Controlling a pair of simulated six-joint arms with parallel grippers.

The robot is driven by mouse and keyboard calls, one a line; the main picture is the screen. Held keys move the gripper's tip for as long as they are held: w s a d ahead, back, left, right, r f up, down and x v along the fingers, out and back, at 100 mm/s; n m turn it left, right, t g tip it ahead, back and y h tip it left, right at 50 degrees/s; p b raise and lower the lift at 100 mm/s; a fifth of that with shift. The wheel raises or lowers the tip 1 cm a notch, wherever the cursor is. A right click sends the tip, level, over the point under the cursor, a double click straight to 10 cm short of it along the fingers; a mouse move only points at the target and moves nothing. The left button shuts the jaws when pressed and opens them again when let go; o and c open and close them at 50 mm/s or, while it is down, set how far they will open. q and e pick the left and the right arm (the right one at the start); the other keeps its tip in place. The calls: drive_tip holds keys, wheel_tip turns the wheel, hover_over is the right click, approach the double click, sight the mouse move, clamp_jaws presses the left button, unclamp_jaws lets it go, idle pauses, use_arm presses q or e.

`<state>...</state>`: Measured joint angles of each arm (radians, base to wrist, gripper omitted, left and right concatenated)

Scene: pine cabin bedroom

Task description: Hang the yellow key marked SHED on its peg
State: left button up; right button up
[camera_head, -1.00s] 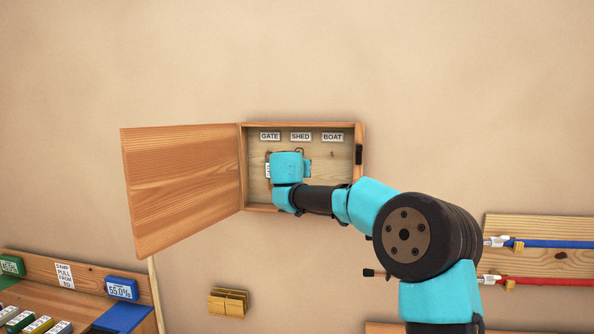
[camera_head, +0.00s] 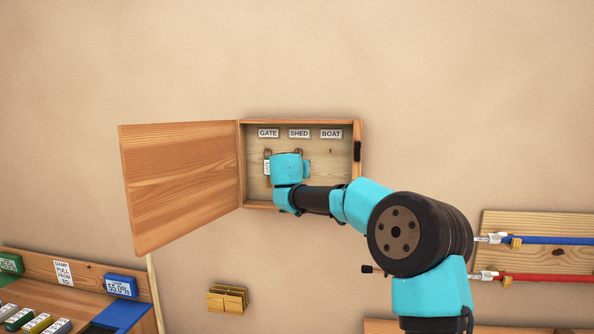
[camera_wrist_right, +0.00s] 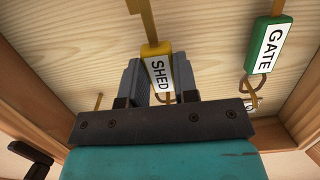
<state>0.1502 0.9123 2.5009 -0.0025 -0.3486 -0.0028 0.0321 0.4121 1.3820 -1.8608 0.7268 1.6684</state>
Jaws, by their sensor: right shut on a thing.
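The yellow SHED key (camera_wrist_right: 159,64) has a white label and sits between the grey fingers of my right gripper (camera_wrist_right: 160,82), which is shut on it. In the head view my right gripper (camera_head: 287,168) is inside the open key cabinet (camera_head: 241,165), below the SHED label (camera_head: 299,133), and hides most of the key. A metal ring (camera_head: 298,152) shows just above the gripper. The SHED peg is mostly hidden, so I cannot tell whether the ring is around it. My left gripper is not in view.
A green GATE key (camera_wrist_right: 268,45) hangs close beside the gripper. The BOAT peg (camera_head: 331,151) is bare. The cabinet door (camera_head: 182,185) stands open to the left. Blue (camera_head: 550,240) and red (camera_head: 550,277) rods are at right.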

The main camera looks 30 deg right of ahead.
drive_tip(key=o, duration=1)
drive_tip(key=v, duration=1.7)
drive_tip(key=shift+s+a, duration=0.15)
drive_tip(key=shift+a, duration=0.05)
